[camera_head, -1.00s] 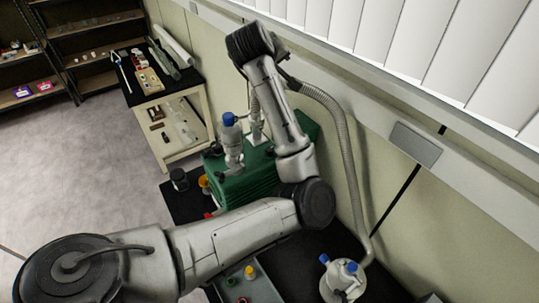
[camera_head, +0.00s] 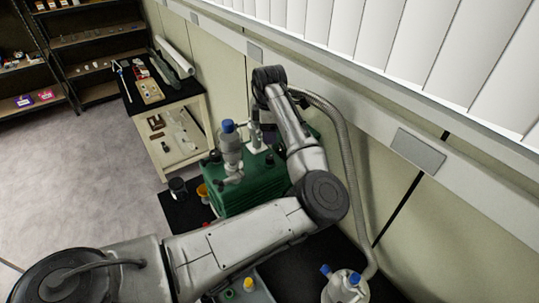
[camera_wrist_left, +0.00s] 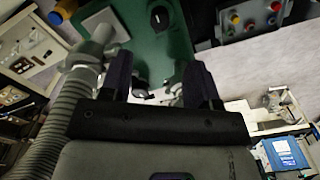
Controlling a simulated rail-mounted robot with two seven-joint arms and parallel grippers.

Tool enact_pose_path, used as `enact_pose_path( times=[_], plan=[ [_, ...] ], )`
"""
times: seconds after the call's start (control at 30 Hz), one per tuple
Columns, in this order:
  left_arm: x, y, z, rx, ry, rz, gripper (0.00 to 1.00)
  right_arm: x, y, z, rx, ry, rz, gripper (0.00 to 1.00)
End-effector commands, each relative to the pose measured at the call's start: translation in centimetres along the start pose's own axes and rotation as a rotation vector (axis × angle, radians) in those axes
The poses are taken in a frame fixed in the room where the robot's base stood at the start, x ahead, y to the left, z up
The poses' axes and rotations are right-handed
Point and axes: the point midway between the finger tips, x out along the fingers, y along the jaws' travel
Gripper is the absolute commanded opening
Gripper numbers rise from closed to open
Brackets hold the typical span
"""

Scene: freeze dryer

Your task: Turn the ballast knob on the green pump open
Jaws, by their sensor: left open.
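The green pump (camera_head: 255,188) stands on a black surface in the middle of the head view, partly behind my left arm. Its green top also shows in the left wrist view (camera_wrist_left: 150,42), with a black knob (camera_wrist_left: 160,17) standing on it near the upper edge. I cannot tell for sure that this is the ballast knob. My left gripper (camera_wrist_left: 158,80) is open, with its two dark fingers apart and no knob between them. The black knob lies beyond the fingertips. In the head view the left gripper (camera_head: 268,134) is small and dark behind the pump's fittings. My right gripper is not in view.
A blue-capped clear vessel (camera_head: 230,148) rises from the pump. A ribbed hose (camera_head: 352,160) runs down beside the wall. A grey box with coloured knobs (camera_wrist_left: 247,18) is near the pump. A blue-knobbed white fitting (camera_head: 346,287) stands at the lower right.

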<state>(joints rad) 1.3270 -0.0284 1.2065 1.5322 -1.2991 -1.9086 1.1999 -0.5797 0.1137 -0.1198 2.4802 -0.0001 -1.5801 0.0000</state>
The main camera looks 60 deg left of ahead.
Motion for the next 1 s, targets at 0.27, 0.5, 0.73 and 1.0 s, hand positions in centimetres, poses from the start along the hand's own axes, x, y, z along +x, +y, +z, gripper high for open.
enact_pose_path(
  times=[0.27, 0.5, 0.73, 1.0],
  plan=[
    [5.2, -0.1, 0.0, 0.003, 0.001, -0.001, 0.56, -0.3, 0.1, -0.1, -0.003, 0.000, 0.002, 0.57],
    [8.4, 0.0, 0.0, 0.003, 0.000, 0.000, 0.56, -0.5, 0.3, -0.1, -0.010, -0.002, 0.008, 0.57],
    [9.8, 0.0, 0.0, 0.002, 0.000, 0.002, 0.56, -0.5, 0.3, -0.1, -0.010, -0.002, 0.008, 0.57],
    [10.0, 0.0, 0.0, 0.002, -0.001, 0.002, 0.56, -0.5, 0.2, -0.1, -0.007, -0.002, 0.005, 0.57]
  ],
)
